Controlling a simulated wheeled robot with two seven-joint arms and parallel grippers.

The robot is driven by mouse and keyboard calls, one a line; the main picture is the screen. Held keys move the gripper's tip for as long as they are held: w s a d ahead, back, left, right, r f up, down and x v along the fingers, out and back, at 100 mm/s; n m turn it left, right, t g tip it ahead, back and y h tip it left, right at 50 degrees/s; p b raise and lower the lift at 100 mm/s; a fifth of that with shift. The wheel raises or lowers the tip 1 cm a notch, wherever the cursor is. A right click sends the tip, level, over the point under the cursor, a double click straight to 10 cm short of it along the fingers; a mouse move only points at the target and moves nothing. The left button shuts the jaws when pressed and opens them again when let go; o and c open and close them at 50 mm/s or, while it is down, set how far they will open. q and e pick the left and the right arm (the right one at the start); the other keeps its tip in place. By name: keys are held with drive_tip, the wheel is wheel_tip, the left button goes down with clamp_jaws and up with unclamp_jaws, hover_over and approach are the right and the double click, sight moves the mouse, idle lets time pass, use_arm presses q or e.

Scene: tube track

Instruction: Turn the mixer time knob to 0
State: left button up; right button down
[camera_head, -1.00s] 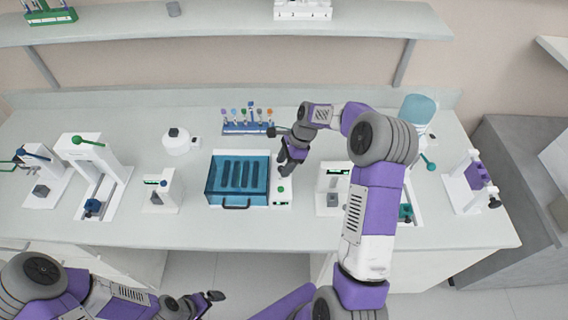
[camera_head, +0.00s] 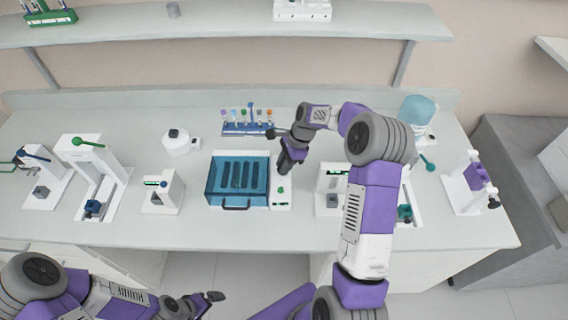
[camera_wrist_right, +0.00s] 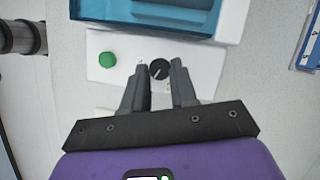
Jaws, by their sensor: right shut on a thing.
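The mixer (camera_head: 237,178) is a box with a blue see-through lid and a white control panel on its right side. The panel (camera_wrist_right: 130,50) carries a green button (camera_wrist_right: 107,60) and a black round knob (camera_wrist_right: 159,69) with a pale pointer line. My right gripper (camera_head: 284,167) points down at the panel's far end. In the right wrist view, my right gripper (camera_wrist_right: 161,80) has its fingers on either side of the knob, shut on it. In the head view the gripper hides the knob. My left gripper (camera_head: 213,297) is low in front of the bench, far from the mixer; its jaw state is unclear.
A rack of coloured tubes (camera_head: 247,128) stands behind the mixer. A white round device (camera_head: 178,142) is behind it to the left. Small white stations stand left (camera_head: 163,192) and right (camera_head: 331,190) of it. The bench front is clear.

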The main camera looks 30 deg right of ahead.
drive_tip(key=shift+w+r+n+g+p, duration=0.1)
drive_tip(key=shift+n+g+p, duration=0.45)
drive_tip(key=shift+n, duration=0.55)
drive_tip(key=n+g+p, duration=0.1)
drive_tip(key=n, duration=0.1)
drive_tip(key=shift+w+n, duration=0.15)
drive_tip(key=shift+n, duration=0.15)
drive_tip(key=n+g+p, duration=0.1)
drive_tip(key=n, duration=0.1)
drive_tip(key=shift+w+n, duration=0.1)
drive_tip(key=shift+n, duration=0.3)
drive_tip(key=n+g, duration=0.1)
drive_tip(key=n, duration=0.1)
drive_tip(key=shift+w+a+n+h, duration=0.1)
drive_tip(key=shift+a+n+h, duration=0.05)
drive_tip(key=shift+n+h, duration=0.2)
drive_tip(key=n+h, duration=0.1)
drive_tip(key=n, duration=0.2)
drive_tip(key=n+g+h, duration=0.1)
drive_tip(key=n, duration=0.2)
drive_tip(key=shift+w+a, duration=0.15)
drive_tip(key=shift+a, duration=0.05)
drive_tip(key=n+h, duration=0.1)
drive_tip(key=n, duration=0.2)
drive_tip(key=shift+a+n+g, duration=0.15)
drive_tip(key=shift+n+g, duration=0.2)
drive_tip(key=shift+a+n+h, duration=0.15)
drive_tip(key=shift+n+h, duration=0.7)
drive_tip(key=shift+n, duration=0.75)
